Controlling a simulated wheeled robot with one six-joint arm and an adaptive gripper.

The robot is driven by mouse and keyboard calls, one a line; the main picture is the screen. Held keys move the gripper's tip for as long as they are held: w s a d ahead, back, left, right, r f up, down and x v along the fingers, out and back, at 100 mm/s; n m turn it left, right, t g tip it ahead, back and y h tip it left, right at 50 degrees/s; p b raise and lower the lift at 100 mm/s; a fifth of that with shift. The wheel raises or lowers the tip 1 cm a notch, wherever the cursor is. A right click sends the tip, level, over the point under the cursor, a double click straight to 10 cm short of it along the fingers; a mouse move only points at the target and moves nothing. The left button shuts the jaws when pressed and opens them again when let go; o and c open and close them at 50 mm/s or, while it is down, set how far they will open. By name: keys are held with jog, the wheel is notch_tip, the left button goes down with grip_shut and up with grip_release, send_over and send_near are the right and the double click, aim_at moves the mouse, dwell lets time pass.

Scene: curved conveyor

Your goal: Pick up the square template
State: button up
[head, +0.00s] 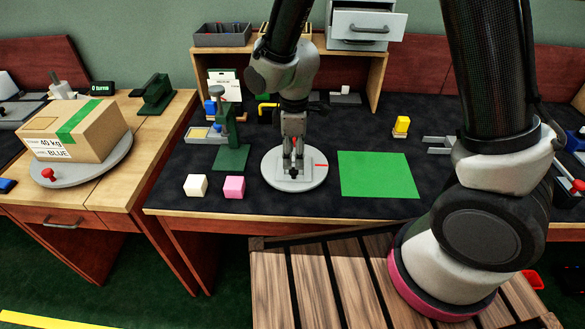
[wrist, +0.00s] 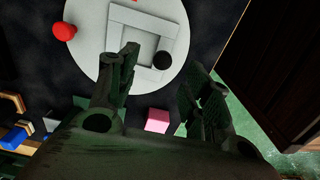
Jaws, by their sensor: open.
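The square template is a pale square frame (wrist: 172,24) with a black knob, lying flat on a round light-grey disc (wrist: 88,45) in the wrist view. In the head view it is a pale patch on the disc (head: 315,176), mostly covered by my gripper (head: 293,150). My gripper points down over the disc. In the wrist view its two fingers (wrist: 163,62) are spread apart with nothing held between them, and the black knob shows between the fingertips. I cannot tell how high the fingertips are above the template.
A green mat (head: 378,174) lies right of the disc. A white cube (head: 196,186) and a pink cube (head: 234,187) sit left of it near the table's front edge. A green stand (head: 231,157) is close behind the pink cube.

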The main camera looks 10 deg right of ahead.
aim_at(293, 170)
notch_tip(293, 170, down, 7)
jog(key=shift+s+r, duration=0.15)
jog(key=shift+r, duration=0.05)
jog(key=shift+a, duration=0.1)
grip_shut()
